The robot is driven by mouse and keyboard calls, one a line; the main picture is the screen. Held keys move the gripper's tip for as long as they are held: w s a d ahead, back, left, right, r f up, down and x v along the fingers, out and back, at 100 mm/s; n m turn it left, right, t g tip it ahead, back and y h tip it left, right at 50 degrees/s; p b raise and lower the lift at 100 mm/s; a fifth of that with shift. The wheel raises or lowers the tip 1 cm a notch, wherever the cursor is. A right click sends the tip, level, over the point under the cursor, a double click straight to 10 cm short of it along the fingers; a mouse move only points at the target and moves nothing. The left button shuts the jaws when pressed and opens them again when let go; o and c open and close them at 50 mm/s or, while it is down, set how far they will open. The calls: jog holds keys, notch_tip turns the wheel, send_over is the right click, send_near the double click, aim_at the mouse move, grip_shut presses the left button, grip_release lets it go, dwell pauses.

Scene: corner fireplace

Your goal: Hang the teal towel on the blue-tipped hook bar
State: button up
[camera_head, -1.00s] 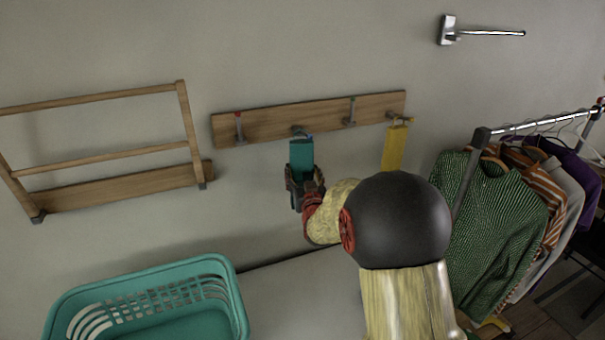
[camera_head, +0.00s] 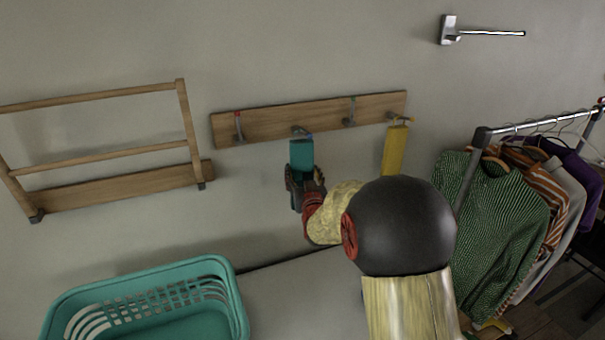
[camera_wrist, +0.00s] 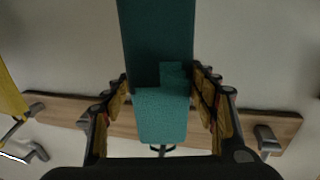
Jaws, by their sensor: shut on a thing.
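The teal towel (camera_head: 302,154) hangs in front of the wall, its top edge just below the blue-tipped hook bar (camera_head: 301,131) on the wooden rack. I cannot tell whether the towel touches that bar. My gripper (camera_head: 304,181) is shut on the towel below its top, and part of the towel shows under the fingers. In the wrist view the towel (camera_wrist: 161,115) lies between my two fingers (camera_wrist: 161,118), with a dark hook (camera_wrist: 162,149) partly hidden behind its edge.
The wooden rack (camera_head: 270,122) also has red-tipped (camera_head: 238,126) and green-tipped (camera_head: 351,112) bars. A yellow towel (camera_head: 395,150) hangs at its right end. A wooden drying frame (camera_head: 110,181) is left, a teal basket (camera_head: 238,297) below, a clothes rail (camera_head: 520,126) right.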

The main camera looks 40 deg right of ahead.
jog(key=o, duration=1.2)
jog(key=shift+o, duration=0.8)
